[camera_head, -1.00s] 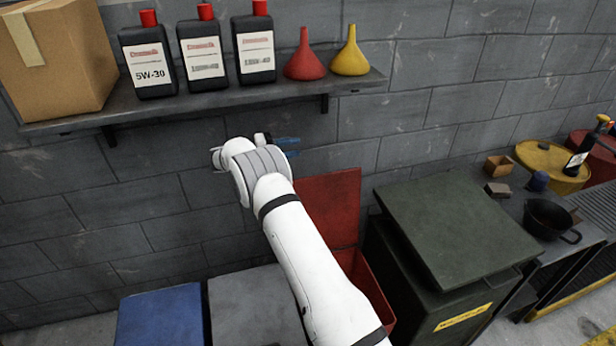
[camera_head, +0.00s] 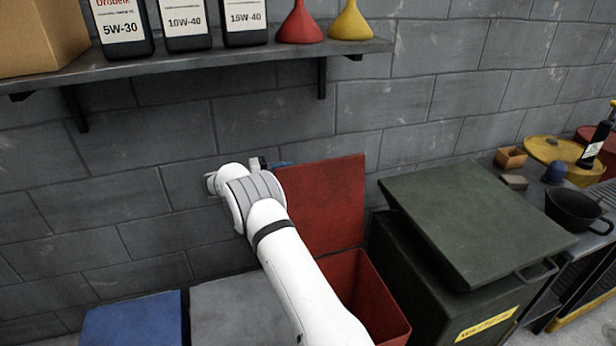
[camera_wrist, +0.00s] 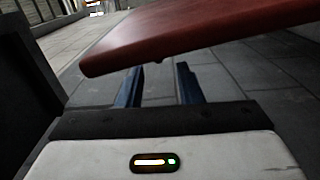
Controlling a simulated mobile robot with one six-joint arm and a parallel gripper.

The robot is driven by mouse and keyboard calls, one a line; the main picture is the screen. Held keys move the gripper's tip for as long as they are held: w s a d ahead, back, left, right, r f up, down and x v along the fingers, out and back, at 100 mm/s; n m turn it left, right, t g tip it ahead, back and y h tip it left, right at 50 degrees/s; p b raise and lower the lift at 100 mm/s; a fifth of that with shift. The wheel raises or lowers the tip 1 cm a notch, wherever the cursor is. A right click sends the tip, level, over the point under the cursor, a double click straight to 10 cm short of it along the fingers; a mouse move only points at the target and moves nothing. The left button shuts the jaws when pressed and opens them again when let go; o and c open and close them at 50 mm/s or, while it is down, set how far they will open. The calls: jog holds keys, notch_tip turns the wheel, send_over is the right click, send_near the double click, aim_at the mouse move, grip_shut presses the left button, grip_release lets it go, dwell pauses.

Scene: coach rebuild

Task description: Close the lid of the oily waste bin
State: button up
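The red bin (camera_head: 388,312) stands open at the lower middle of the head view. Its red lid (camera_head: 325,205) is swung up, standing near the grey wall. My gripper (camera_head: 281,165) is at the lid's upper left corner, partly hidden behind my white wrist. In the wrist view the two dark blue fingers of my gripper (camera_wrist: 158,86) are apart with nothing between them. The red lid (camera_wrist: 200,32) crosses above the fingertips there; I cannot tell whether they touch. My arm hides part of the bin's left side.
A green bin (camera_head: 470,225) with a yellow label stands close on the right. A blue box (camera_head: 135,322) and a grey box (camera_head: 240,312) are at the lower left. A shelf (camera_head: 200,64) with bottles and funnels (camera_head: 300,25) is on the wall above.

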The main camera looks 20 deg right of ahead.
aim_at(308, 168)
jog(key=d+p, duration=0.1)
jog(key=d, duration=0.6)
jog(key=shift+d, duration=0.2)
jog(key=shift+s, duration=0.1)
grip_shut()
